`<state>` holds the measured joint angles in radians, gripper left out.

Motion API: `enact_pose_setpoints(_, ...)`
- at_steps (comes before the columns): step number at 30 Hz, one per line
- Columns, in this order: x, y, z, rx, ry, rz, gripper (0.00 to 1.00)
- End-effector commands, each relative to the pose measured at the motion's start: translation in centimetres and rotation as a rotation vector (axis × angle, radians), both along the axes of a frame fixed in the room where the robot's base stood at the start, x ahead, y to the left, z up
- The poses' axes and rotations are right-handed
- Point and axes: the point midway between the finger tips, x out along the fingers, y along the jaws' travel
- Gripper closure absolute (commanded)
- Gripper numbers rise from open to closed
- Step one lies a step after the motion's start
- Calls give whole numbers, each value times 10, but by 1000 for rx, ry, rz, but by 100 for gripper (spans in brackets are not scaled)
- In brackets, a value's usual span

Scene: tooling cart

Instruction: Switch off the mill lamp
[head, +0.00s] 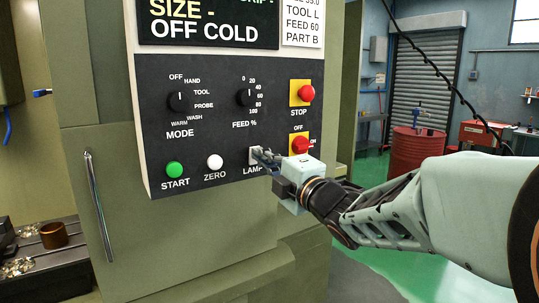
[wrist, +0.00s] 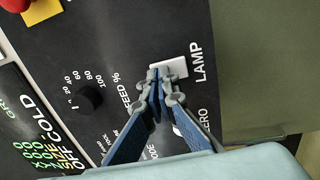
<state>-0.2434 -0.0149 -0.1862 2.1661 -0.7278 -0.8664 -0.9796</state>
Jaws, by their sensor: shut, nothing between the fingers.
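The LAMP switch is a white square plate (head: 253,160) low on the dark control panel, above the label LAMP. It also shows in the wrist view (wrist: 174,67), just beyond my fingertips. My gripper (head: 266,157) reaches in from the right with its fingers together and empty. In the wrist view, the closed fingertips (wrist: 157,76) overlap the plate's lower left edge. I cannot tell whether they touch it. The fingers hide part of the switch, so its rocker position is unclear.
The white ZERO button (head: 215,161) and green START button (head: 175,169) sit to the left. A red rotary switch (head: 300,144) on yellow is close to my gripper, with the red STOP button (head: 306,93) above. MODE (head: 180,102) and FEED (head: 246,97) knobs are higher up.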

Motion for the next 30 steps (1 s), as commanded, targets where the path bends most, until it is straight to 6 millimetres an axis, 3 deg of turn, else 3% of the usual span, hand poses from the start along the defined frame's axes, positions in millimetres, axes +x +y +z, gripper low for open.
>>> enact_pose_setpoints(11,0,0,1,-1,1,0,100)
enact_pose_setpoints(18,6,5,11,-46,67,3,100)
enact_pose_setpoints(20,6,5,3,-44,69,3,100)
enact_pose_setpoints(30,6,6,3,-43,67,3,100)
